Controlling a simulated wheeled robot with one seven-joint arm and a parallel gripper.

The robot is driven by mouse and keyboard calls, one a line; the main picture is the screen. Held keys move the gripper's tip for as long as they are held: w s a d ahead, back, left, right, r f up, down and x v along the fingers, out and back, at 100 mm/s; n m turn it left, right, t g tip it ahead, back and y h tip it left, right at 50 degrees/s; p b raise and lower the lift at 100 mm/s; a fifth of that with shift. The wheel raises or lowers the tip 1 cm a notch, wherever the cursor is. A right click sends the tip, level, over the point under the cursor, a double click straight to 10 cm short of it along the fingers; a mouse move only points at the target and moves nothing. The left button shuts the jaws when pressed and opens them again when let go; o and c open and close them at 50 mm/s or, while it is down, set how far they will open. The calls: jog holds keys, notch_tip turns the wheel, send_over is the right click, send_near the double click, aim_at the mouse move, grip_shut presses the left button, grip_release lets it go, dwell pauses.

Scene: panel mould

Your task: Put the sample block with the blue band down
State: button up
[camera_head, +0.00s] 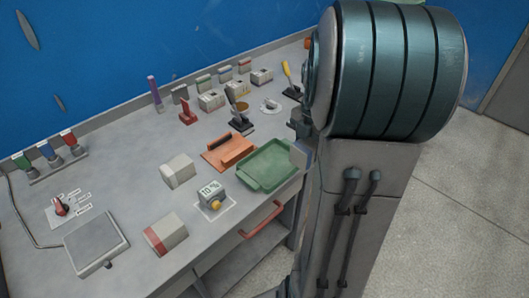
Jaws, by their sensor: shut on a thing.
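My gripper (302,127) shows only in part at the left edge of my arm, above the right end of the table; my arm hides most of it. A pale block with a bluish face (304,153) shows just below it, and I take this as the sample block with the blue band, held in the shut jaws. Its lower part and right side are hidden. A plain pale block (177,170) and a pale block with a red band (166,235) stand apart on the grey table (130,190).
A green tray (268,165) lies near the front edge, left of my gripper. Several small items line the back.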

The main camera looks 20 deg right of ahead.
jog(key=shift+w+d+r, duration=0.1)
jog(key=shift+d+r, duration=0.1)
jog(key=shift+r, duration=0.1)
jog(key=shift+w+n, duration=0.15)
jog(key=shift+n, duration=0.25)
jog(key=p, duration=0.2)
send_over(271, 166)
notch_tip(271, 166, down, 7)
jog(key=shift+d+r, duration=0.1)
jog(key=shift+f, duration=2.05)
jog(key=shift+f, duration=0.25)
jog(key=o, duration=1.2)
jog(key=shift+r, duration=0.1)
jog(key=shift+r, duration=0.1)
